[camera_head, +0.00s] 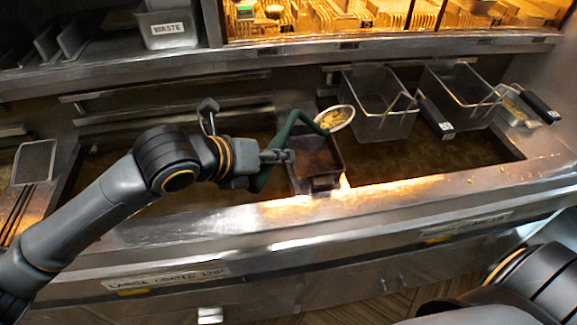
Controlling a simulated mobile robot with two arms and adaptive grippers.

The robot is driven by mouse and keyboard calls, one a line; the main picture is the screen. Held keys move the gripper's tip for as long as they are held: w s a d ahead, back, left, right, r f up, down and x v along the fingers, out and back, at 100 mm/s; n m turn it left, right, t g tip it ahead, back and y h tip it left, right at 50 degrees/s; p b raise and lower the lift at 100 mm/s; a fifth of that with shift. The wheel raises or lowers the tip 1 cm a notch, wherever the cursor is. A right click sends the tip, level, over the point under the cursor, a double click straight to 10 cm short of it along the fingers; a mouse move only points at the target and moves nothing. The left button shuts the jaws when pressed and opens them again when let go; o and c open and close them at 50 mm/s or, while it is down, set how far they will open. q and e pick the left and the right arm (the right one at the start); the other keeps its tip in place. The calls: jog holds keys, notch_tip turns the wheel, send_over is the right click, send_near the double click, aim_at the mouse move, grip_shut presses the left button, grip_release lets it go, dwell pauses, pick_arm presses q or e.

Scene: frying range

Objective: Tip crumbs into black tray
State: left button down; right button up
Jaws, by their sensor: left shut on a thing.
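My left gripper (278,157) is shut on the green handle (286,130) of a crumb scoop. The scoop's pale-rimmed round head (335,119) holds yellowish crumbs and lies just above and beyond the far right edge of the black tray (327,183). The tray is a small, deep, dark box at the front edge of the fryer, with a dark brown inside. Part of the tray's left side is hidden by the gripper and handle. My right arm shows only at the lower right; its gripper is out of view.
Two wire fry baskets (377,122) and (462,82) with black handles stand right of the tray over dark oil. A steel bin marked WASTE (167,28) is at the back left. A mesh screen (35,163) is at the far left. A steel ledge (400,193) runs along the front.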

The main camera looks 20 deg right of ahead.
pick_arm(q)
jog(key=shift+w+a+f+n+h, duration=0.3)
jog(key=shift+w+a+f, duration=0.05)
jog(key=shift+w+a, duration=0.05)
jog(key=w+a+f+n+g+h+b, duration=0.2)
jog(key=w+a+f+n+h+b, duration=0.2)
jog(key=b, duration=1.3)
jog(key=shift+w+a+f+g+h, duration=0.25)
jog(key=shift+w+a+g+h, duration=0.25)
jog(key=shift+h, duration=0.3)
jog(key=shift+a, duration=0.1)
